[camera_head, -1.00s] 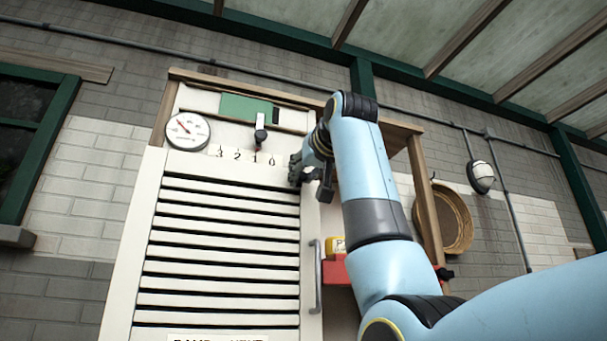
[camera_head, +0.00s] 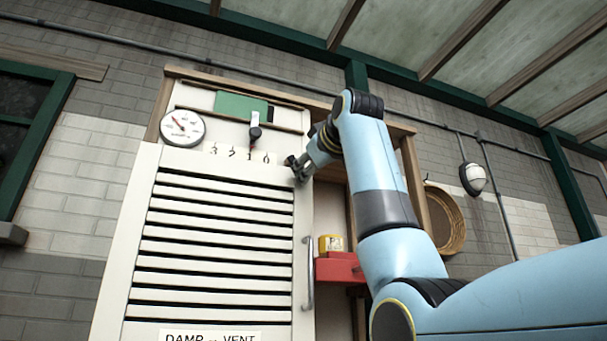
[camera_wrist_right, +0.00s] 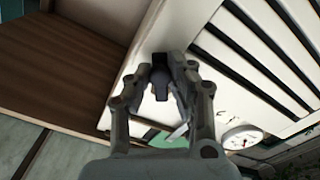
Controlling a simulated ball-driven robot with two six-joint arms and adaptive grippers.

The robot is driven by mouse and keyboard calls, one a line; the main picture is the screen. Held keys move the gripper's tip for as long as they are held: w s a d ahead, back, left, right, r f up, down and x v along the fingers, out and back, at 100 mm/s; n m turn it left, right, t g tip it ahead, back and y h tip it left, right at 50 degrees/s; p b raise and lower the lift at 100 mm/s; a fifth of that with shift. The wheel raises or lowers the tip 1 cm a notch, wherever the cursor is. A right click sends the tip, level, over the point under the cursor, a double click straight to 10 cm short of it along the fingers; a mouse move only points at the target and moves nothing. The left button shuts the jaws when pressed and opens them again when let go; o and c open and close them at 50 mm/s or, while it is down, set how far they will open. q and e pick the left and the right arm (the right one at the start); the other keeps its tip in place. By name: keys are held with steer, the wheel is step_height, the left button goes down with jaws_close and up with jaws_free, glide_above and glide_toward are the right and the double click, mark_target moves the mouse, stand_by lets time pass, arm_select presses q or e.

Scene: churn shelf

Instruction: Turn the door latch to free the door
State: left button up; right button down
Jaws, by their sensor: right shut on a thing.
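The white louvred door (camera_head: 222,183) fills the middle of the head view, with a grey bar handle (camera_head: 309,275) on its right edge. My right gripper (camera_head: 297,168) is at the door's upper right corner. In the right wrist view, its fingers (camera_wrist_right: 160,78) are closed around a small dark latch (camera_wrist_right: 160,88) near the door's corner. The fingers hide most of the latch in the head view, so its angle is hard to tell there. My left gripper is not in view.
A round gauge (camera_head: 182,128) and a black-knobbed slider (camera_head: 255,131) over a number scale sit above the door. Right of the door, a yellow pot (camera_head: 331,243) stands by a red box (camera_head: 339,269). A round basket (camera_head: 444,219) hangs farther right.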

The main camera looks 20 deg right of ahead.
steer(key=r+n, duration=0.1)
steer(key=n, duration=0.2)
steer(key=d+r+n, duration=0.1)
steer(key=n, duration=0.3)
steer(key=d+r+n, duration=0.1)
steer(key=n, duration=0.3)
steer(key=shift+r, duration=0.35)
steer(key=shift+n, duration=0.3)
steer(key=c, duration=1.2)
jaws_free()
steer(key=shift+r, duration=0.1)
steer(key=s, duration=1.2)
steer(key=shift+d, duration=0.2)
